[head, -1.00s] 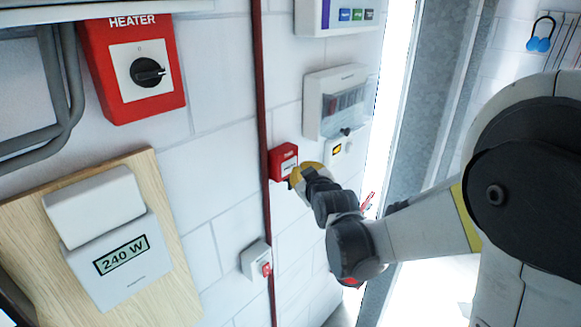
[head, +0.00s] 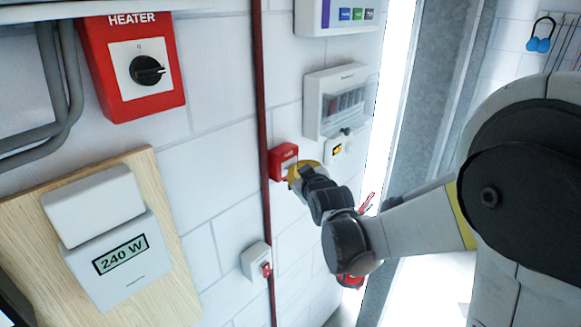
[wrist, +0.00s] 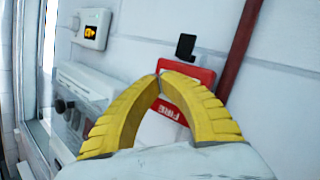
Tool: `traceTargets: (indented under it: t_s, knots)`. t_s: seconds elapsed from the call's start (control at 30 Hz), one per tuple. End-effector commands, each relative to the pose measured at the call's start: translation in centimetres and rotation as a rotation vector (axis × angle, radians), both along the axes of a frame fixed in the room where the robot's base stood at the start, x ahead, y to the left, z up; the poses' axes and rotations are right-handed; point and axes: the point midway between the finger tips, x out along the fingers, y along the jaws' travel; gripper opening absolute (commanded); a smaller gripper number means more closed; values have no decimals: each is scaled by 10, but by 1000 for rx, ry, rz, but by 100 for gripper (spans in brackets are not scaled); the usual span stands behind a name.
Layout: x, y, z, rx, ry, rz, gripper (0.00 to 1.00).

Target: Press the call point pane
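The call point is a small red box on the white block wall (head: 283,160), beside the dark red vertical pipe. In the wrist view the red call point (wrist: 202,76) shows a white pane area and the word FIRE, seen upside down. My gripper (wrist: 160,78) has yellow ribbed fingers whose tips meet in front of the call point and hide part of it. In the head view my gripper (head: 294,176) is at the box's lower right side. I cannot tell whether the fingertips touch the pane. Nothing is held between the fingers.
A dark red pipe (head: 263,110) runs down the wall. A breaker box (head: 341,100) and a small unit with a yellow display (head: 335,150) are to the right. A switch box (head: 255,261) is below, and a red HEATER switch (head: 133,66) is upper left.

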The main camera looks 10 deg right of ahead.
Motion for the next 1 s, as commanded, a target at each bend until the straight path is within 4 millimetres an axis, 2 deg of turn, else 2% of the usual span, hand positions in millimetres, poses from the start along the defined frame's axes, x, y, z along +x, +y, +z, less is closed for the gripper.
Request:
traceTargets:
  t_s: [0.57,1.0]
  knots:
    - [4,3,0,-1,0,0,0]
    - [-9,-6,0,0,0,0,0]
